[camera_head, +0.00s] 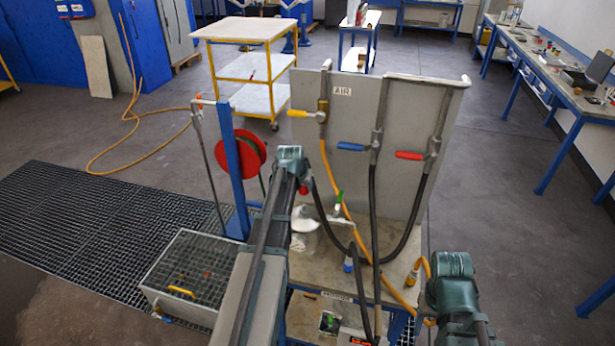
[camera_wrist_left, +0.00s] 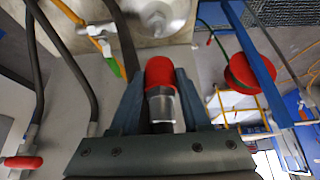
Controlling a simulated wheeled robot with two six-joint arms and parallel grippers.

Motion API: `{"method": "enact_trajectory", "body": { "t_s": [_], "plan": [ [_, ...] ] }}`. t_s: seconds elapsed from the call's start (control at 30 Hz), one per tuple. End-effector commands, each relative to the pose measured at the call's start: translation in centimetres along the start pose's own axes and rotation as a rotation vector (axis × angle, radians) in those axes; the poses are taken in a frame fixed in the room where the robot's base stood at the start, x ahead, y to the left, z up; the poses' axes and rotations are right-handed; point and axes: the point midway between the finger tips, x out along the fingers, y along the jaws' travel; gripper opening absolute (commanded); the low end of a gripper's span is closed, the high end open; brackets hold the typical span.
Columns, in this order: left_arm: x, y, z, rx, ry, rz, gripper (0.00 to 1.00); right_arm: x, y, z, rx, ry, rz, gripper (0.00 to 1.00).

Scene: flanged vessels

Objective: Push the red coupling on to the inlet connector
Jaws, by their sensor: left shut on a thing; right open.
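My left gripper (camera_wrist_left: 160,84) is shut on the red coupling, its two blue-grey fingers on either side. The coupling (camera_wrist_left: 160,72) has a rounded red end and a metal body, and points up the left wrist view. Beyond its red end is a shiny round metal part with a short stub (camera_wrist_left: 157,18), apparently the inlet connector; they look apart, but I cannot judge the depth gap. In the head view only a bit of red (camera_head: 303,190) shows past my left arm, above a pale vessel (camera_head: 304,222). My right arm shows at lower right, its gripper unseen.
A panel marked AIR (camera_head: 343,120) stands behind, with yellow, blue and red valve handles and hanging hoses. A red hose reel (camera_wrist_left: 250,82) on a blue post is to the right.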

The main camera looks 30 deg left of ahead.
Motion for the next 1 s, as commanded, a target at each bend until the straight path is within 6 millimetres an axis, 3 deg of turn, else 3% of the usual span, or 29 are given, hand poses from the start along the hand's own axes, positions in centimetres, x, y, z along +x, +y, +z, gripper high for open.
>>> {"method": "enact_trajectory", "body": {
  "t_s": [0.57,1.0],
  "plan": [
    [0.3,0.0,0.2,0.000,0.000,0.000,0.00,0.4,0.0,0.0,-0.001,0.000,0.000,0.56],
    [3.6,0.0,2.1,0.000,0.000,0.000,0.00,4.2,-0.4,-0.2,-0.008,0.000,0.002,0.56]
  ]
}}
